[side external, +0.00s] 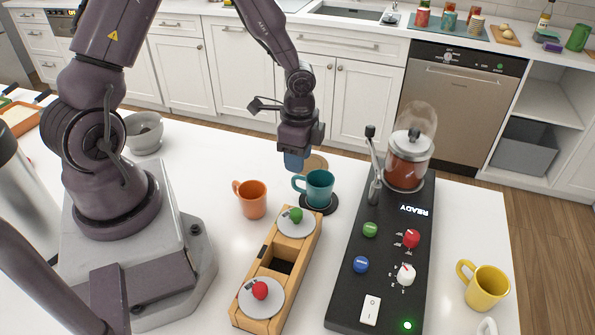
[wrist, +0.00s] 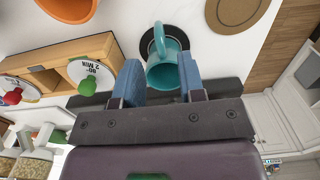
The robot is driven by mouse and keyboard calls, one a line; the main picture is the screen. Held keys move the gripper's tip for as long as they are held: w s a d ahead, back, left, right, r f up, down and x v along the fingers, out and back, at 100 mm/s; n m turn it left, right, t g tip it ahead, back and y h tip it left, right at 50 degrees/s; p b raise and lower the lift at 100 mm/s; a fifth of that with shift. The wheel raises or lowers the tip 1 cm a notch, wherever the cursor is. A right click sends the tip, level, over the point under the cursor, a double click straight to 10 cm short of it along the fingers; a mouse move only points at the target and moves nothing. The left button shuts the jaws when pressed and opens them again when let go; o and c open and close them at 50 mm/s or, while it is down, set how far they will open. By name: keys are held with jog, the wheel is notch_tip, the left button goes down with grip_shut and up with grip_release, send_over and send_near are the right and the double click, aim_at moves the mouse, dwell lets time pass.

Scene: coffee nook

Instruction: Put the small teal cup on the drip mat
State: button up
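The small teal cup (side external: 320,189) stands upright on a round black mat (side external: 331,206), which I take to be the drip mat, with its handle to the left. My gripper (side external: 296,162) hangs above and behind the cup, to its left, apart from it. In the wrist view my gripper (wrist: 160,66) has its two blue fingers spread, with nothing held between them. The teal cup (wrist: 163,74) shows in the gap, beyond the fingertips, and the black mat (wrist: 147,47) shows around its base.
A cork disc (side external: 316,162) lies behind the cup. An orange mug (side external: 251,202) stands to its left. A wooden box (side external: 302,253) with grey discs is in front, and a black coffee machine (side external: 385,265) with a lever is to the right. A yellow mug (side external: 485,290) stands far right.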

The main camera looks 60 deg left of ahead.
jog(key=s+d+r+n+t+y, duration=0.1)
jog(key=s+r+n, duration=0.1)
jog(key=r, duration=0.7)
jog(key=s+d+r+n+t+y, duration=0.1)
jog(key=s+r+n, duration=0.15)
jog(key=r, duration=0.65)
jog(key=s+d+r+n+t+h, duration=0.2)
jog(key=s+d+r+n+t, duration=0.1)
jog(key=s+r, duration=0.5)
jog(key=shift+s+d+n+t, duration=0.3)
jog(key=shift+d+n, duration=0.35)
jog(key=shift+n, duration=0.1)
